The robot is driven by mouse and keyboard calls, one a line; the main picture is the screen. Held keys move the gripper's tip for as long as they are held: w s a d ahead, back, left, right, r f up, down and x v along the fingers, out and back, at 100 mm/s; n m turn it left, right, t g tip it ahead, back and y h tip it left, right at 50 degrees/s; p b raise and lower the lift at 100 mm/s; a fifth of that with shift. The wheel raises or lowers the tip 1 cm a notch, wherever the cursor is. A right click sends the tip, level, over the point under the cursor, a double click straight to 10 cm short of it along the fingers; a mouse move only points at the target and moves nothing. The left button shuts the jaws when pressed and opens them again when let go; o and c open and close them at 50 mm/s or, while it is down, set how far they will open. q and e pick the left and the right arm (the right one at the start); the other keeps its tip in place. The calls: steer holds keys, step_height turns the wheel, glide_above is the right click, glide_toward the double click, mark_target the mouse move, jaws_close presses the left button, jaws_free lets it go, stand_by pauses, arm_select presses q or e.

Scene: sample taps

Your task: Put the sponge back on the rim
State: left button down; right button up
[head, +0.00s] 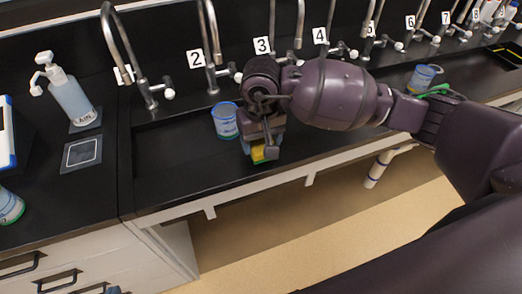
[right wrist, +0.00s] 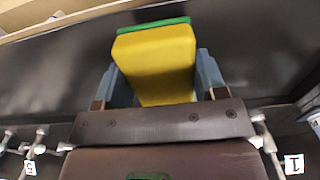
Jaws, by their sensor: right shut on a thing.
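The sponge (head: 258,155), yellow with a green face, is held in my right gripper (head: 262,143) above or at the front rim (head: 195,188) of the black sink. I cannot tell whether it touches the rim. In the right wrist view the sponge (right wrist: 155,60) sits between the two blue-grey fingers of my right gripper (right wrist: 160,75), yellow side facing the camera. A small blue tip at the bottom edge of the head view may be my left gripper (head: 113,290); its jaws do not show.
A blue-rimmed beaker (head: 226,121) stands just left of my right gripper. Several numbered taps line the back. Another beaker (head: 422,77) and a green item (head: 438,89) are at the right. A soap bottle (head: 70,95) stands left. The sink's left part is clear.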

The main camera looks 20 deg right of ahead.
mark_target(261, 140)
steer(key=shift+f, duration=2.15)
steer(key=shift+f, duration=0.1)
steer(key=o, duration=0.9)
step_height(261, 140, up, 12)
steer(key=shift+r, duration=0.15)
